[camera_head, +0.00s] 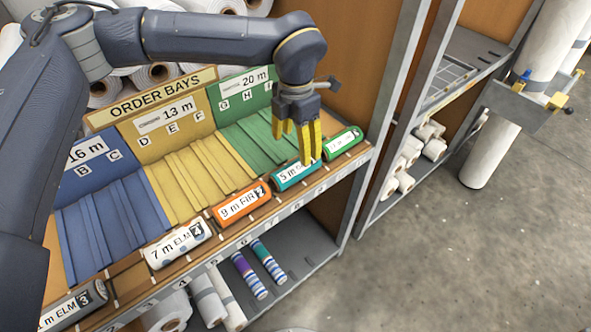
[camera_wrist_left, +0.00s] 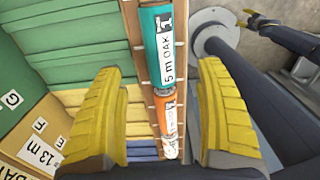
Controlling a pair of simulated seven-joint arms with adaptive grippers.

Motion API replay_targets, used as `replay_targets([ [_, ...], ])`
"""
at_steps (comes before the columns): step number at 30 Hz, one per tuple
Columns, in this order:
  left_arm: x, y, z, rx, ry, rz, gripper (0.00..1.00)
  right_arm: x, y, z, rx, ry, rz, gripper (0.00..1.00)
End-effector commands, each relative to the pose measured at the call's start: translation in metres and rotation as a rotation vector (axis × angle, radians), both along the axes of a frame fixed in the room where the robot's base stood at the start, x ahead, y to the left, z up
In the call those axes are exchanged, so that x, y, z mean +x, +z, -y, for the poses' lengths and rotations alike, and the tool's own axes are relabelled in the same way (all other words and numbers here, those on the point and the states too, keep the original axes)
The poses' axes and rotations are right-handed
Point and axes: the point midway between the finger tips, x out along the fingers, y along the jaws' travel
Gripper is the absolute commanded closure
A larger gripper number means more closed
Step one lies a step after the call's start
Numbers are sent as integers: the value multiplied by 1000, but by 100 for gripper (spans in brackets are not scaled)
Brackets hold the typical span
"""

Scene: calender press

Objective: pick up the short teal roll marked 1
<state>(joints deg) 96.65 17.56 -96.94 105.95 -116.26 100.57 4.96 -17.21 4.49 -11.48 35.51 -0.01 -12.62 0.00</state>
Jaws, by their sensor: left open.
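The short teal roll (camera_head: 284,182) lies in the front row of the rack, between an orange roll and a green roll. In the left wrist view the teal roll (camera_wrist_left: 155,40) shows a white label reading "5 m OAK" and a 1. My left gripper (camera_head: 298,146) is open and empty, with its yellow fingers pointing down just above the teal roll and partly covering it in the head view. In the wrist view the roll lies between the lines of the two fingers (camera_wrist_left: 158,75). My right gripper (camera_wrist_left: 258,22) shows small at the top right there; its opening is unclear.
The orange roll (camera_head: 240,204) and green roll (camera_head: 343,144) flank the teal one closely. A white roll (camera_head: 177,244) lies further left. Behind rise the blue, yellow (camera_head: 190,165) and green (camera_head: 255,140) order bays. A rack post (camera_head: 385,125) stands at the right.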

Motion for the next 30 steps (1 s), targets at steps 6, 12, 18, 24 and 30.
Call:
replay_targets([
  [6,0,-31,0,1,1,-1,27,0,0,0,0,0,0,56],
  [12,0,-43,0,0,0,0,27,0,0,0,0,0,0,56],
  [18,0,-48,0,0,0,0,27,0,0,0,0,0,0,56],
  [24,0,-67,0,1,1,-2,27,0,0,1,-1,0,0,56],
  [30,0,-91,1,0,1,-1,27,0,0,3,-2,0,0,56],
])
